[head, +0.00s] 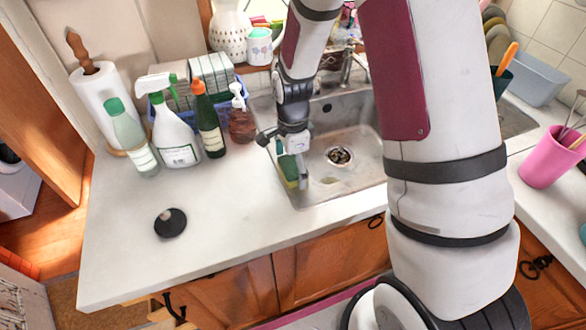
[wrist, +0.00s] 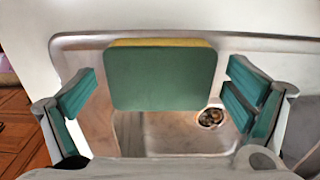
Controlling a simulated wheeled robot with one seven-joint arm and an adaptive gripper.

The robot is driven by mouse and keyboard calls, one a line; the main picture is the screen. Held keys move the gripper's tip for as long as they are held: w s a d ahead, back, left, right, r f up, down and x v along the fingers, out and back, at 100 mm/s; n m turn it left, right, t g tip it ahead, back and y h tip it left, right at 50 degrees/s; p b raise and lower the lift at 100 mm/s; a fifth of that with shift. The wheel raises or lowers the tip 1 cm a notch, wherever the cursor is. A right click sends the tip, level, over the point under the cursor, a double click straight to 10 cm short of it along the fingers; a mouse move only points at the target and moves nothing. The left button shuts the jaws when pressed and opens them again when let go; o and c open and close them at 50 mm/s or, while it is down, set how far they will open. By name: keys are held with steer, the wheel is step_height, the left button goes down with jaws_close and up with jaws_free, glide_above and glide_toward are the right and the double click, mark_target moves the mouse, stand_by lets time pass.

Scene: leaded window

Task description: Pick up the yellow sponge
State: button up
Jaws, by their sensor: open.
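The yellow sponge (head: 288,171) is at the left edge of the metal sink in the head view, partly hidden by my gripper (head: 291,148). In the wrist view the sponge (wrist: 160,78) shows a broad dark green face, with its yellow layer along the top edge. My gripper is open, with one green-padded finger on each side of the sponge. Gaps show between the sponge and both fingers, so it is not held.
The sink (head: 345,125) has a drain (head: 339,156) right of my gripper. A spray bottle (head: 174,125), a green bottle (head: 208,122) and a brown soap dispenser (head: 241,122) stand left of it. A black round stopper (head: 170,223) lies on the otherwise clear front-left counter.

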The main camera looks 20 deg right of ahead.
mark_target(292, 165)
steer(key=c, duration=0.8)
steer(key=shift+r, duration=0.8)
step_height(292, 165, up, 2)
steer(key=shift+r+b, duration=0.1)
steer(key=shift+b, duration=0.25)
steer(key=s, duration=0.4)
steer(key=s+d, duration=0.1)
steer(key=s, duration=0.4)
steer(key=s+d+r, duration=0.1)
steer(key=s, duration=0.4)
steer(key=shift+r+p, duration=0.1)
steer(key=shift+p, duration=0.2)
steer(key=shift+s+d+p, duration=0.15)
steer(key=shift+s+p, duration=0.8)
steer(key=shift+p, duration=0.1)
